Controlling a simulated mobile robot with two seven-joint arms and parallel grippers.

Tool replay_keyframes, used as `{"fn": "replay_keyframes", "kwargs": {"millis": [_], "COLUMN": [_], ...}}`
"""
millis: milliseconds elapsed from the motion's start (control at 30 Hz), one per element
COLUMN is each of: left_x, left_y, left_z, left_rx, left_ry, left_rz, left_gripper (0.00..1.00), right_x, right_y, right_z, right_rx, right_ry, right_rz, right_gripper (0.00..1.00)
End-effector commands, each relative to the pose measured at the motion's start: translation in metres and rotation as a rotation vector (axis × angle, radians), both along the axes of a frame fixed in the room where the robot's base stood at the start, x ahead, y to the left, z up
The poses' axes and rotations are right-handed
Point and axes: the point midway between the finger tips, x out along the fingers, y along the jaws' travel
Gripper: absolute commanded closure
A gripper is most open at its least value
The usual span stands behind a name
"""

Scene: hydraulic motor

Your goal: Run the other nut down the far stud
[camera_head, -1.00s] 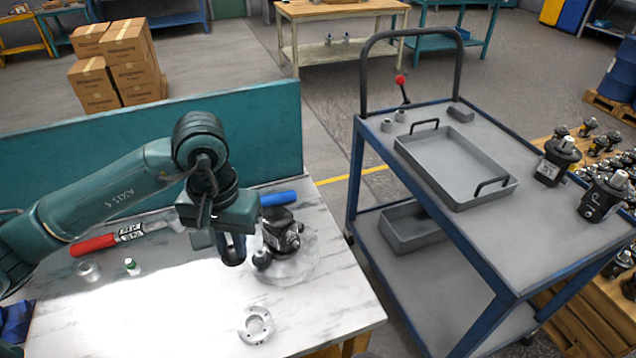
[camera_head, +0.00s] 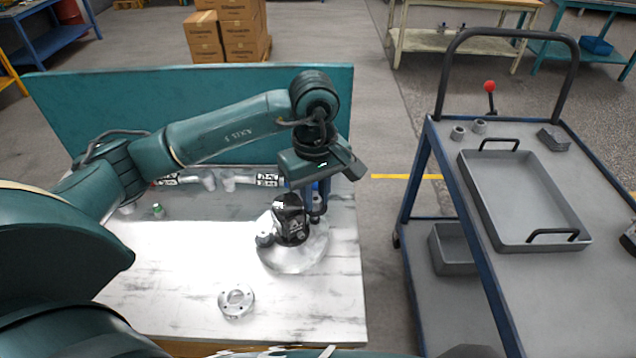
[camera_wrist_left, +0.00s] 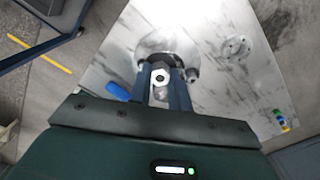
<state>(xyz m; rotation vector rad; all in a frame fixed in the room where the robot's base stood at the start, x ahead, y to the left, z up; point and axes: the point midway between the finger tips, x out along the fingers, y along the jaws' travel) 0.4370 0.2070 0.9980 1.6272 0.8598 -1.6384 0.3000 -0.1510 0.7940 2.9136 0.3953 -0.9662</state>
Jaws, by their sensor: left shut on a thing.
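The dark hydraulic motor (camera_head: 290,222) stands on a round clear-looking plate (camera_head: 300,258) on the marble-topped bench (camera_head: 170,290). My left gripper (camera_head: 318,205) points down at the motor's far right side, close against it. In the left wrist view its two fingers (camera_wrist_left: 167,92) are closed around a small pale ring-shaped piece with a dark centre, which looks like the nut (camera_wrist_left: 160,77). The far stud is hidden or too small to make out. The nut's height on it cannot be told. My right gripper is out of view.
A loose flange ring (camera_head: 236,300) lies on the bench in front of the motor. A teal panel (camera_head: 200,115) backs the bench. A trolley with a grey tray (camera_head: 525,205) stands to the right.

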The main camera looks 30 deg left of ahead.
Motion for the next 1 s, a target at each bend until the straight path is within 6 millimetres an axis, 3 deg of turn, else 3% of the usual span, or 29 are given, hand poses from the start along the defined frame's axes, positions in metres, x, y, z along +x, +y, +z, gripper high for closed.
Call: {"fn": "replay_keyframes", "kwargs": {"millis": [200, 500, 700, 1000], "left_x": [0.025, 0.049, 0.056, 0.058], "left_y": [0.011, 0.024, 0.03, 0.032], "left_z": [-0.012, -0.025, -0.039, -0.051], "left_rx": [0.001, 0.006, 0.01, 0.01], "left_ry": [0.005, 0.005, 0.004, 0.004], "left_rz": [0.614, 1.259, 1.5, 1.575], "left_gripper": [1.0, 1.0, 1.0, 1.0], "right_x": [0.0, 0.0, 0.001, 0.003], "right_y": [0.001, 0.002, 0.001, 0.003], "right_z": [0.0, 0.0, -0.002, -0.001], "right_rx": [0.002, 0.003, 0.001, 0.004], "right_ry": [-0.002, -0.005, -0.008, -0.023], "right_rz": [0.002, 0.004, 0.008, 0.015], "right_gripper": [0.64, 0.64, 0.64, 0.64]}}
